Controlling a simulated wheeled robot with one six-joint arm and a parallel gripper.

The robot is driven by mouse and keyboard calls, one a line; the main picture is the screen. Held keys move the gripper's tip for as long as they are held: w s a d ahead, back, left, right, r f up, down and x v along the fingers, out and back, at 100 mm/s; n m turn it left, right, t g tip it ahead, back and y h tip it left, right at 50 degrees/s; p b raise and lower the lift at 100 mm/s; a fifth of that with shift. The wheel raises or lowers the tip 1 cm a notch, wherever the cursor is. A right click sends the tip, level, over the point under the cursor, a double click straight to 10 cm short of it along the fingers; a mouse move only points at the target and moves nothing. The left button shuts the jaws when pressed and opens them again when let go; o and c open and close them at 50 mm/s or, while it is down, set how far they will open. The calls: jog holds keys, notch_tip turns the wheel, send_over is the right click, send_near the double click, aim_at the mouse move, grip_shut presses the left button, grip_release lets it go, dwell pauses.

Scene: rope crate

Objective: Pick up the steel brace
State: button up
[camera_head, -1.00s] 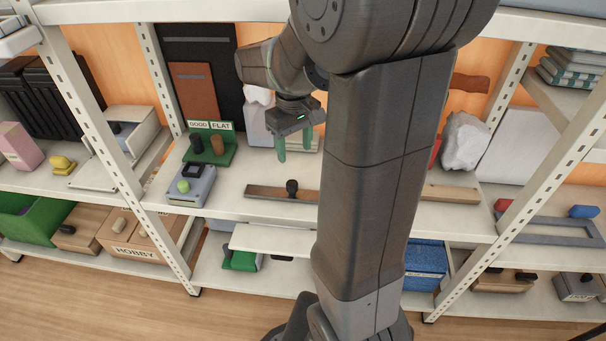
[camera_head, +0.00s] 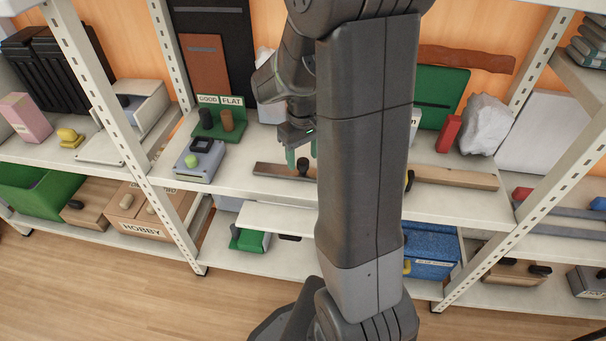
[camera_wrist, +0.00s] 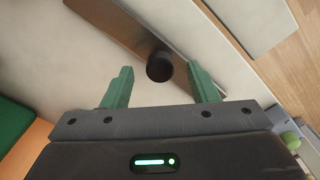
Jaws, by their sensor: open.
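The steel brace (camera_head: 272,170) is a long flat bar with a black knob (camera_head: 303,165), lying on the middle shelf. My arm hides part of it in the head view. In the wrist view the brace (camera_wrist: 205,70) runs slantwise, and its knob (camera_wrist: 160,66) shows between the fingertips. My gripper (camera_head: 302,158) points down over the knob, with its green fingers apart. The gripper (camera_wrist: 160,76) is open and empty in the wrist view. I cannot tell how far the tips are above the brace.
A grey box with a lime button (camera_head: 191,160) and a green stand (camera_head: 212,132) are to the left. A wooden-looking length of bar (camera_head: 455,178), a red block (camera_head: 448,134) and a pale rock (camera_head: 485,125) are to the right. Slotted shelf posts (camera_head: 122,135) flank the bay.

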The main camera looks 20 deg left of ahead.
notch_tip(320, 180, down, 2)
jog(key=shift+f, duration=0.25)
grip_shut()
jog(key=shift+r, duration=0.15)
